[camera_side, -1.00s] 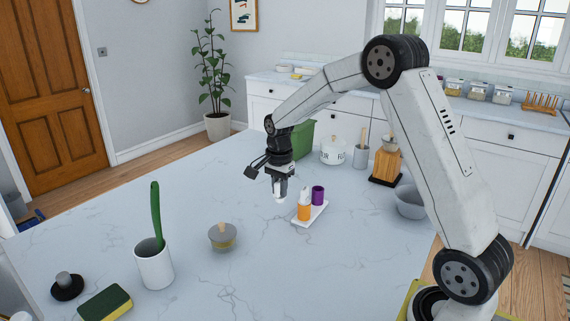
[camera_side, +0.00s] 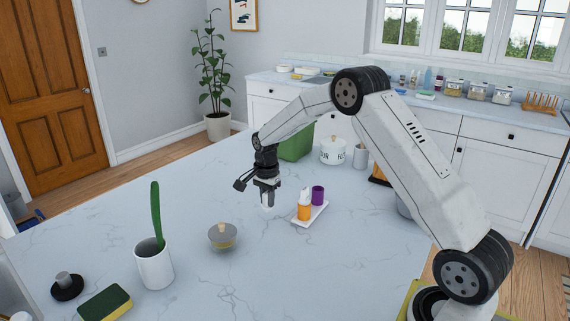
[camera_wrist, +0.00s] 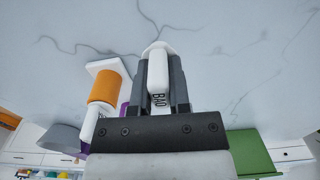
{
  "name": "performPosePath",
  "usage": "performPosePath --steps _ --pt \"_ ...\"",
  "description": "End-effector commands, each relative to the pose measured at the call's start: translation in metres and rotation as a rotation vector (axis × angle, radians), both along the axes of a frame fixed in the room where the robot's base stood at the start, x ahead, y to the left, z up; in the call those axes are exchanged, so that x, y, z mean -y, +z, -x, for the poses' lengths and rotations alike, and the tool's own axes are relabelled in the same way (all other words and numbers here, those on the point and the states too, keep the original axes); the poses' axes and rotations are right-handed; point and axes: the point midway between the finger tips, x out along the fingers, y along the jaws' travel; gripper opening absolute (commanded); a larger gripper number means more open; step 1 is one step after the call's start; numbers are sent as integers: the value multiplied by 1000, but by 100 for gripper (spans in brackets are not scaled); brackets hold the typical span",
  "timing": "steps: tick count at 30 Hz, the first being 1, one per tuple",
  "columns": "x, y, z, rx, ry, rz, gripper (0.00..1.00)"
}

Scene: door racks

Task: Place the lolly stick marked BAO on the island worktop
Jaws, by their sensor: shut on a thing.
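My gripper (camera_side: 267,194) is shut on a white lolly stick marked BAO (camera_wrist: 158,78), whose letters show between the fingers in the wrist view. In the side view the white stick shows below the fingertips, low over the marbled island worktop (camera_side: 210,285). I cannot tell whether its lower end touches the worktop. A small white tray (camera_side: 318,213) to the right of my gripper holds an orange lolly (camera_side: 304,211) with a white stick pointing up and a purple piece (camera_side: 318,194).
A grey-lidded pot (camera_side: 222,236) stands close to the left of my gripper. A white cup (camera_side: 154,266) with a green handle, a sponge (camera_side: 105,303) and a black knobbed disc (camera_side: 67,286) are farther left. A green box (camera_side: 297,146) and white canister (camera_side: 333,151) stand behind. The front worktop is clear.

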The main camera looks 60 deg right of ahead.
Motion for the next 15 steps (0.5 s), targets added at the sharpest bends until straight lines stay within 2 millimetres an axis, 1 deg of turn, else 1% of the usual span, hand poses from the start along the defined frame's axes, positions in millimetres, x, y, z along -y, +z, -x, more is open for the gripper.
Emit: performPosePath --steps 2,6,9,15 --pt "1 -5 -4 0 0 0 0" --pt "1 -22 -3 -2 0 -1 0" --pt "1 -31 -3 -1 0 0 0" --pt "1 -34 -3 1 0 0 0"
